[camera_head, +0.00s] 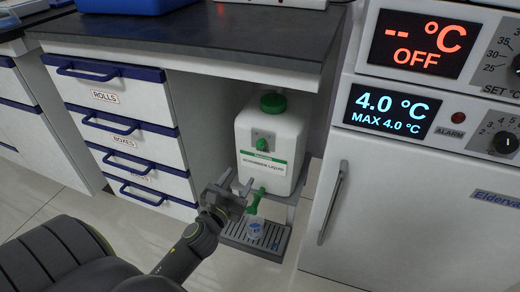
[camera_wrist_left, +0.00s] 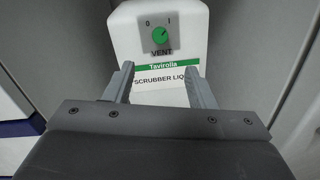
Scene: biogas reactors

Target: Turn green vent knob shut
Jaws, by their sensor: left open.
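The green vent knob (camera_head: 262,144) is on the upper front of a white canister under the counter. In the left wrist view the knob (camera_wrist_left: 160,38) sits on a grey plate marked 0 and 1, with VENT below it. A small light mark on the knob seems to lean toward the 1. My left gripper (camera_head: 237,184) is open and empty, in front of and below the knob, apart from it. In the left wrist view its two fingers (camera_wrist_left: 158,77) stand apart below the knob, over the label. My right gripper is not in view.
The canister (camera_head: 290,132) has a green cap (camera_head: 273,103) and a green tap (camera_head: 255,201) above a drip tray (camera_head: 236,238) with a small cup (camera_head: 255,230). Drawers (camera_head: 120,100) stand left, a white fridge (camera_head: 385,205) right. The counter (camera_head: 230,40) overhangs.

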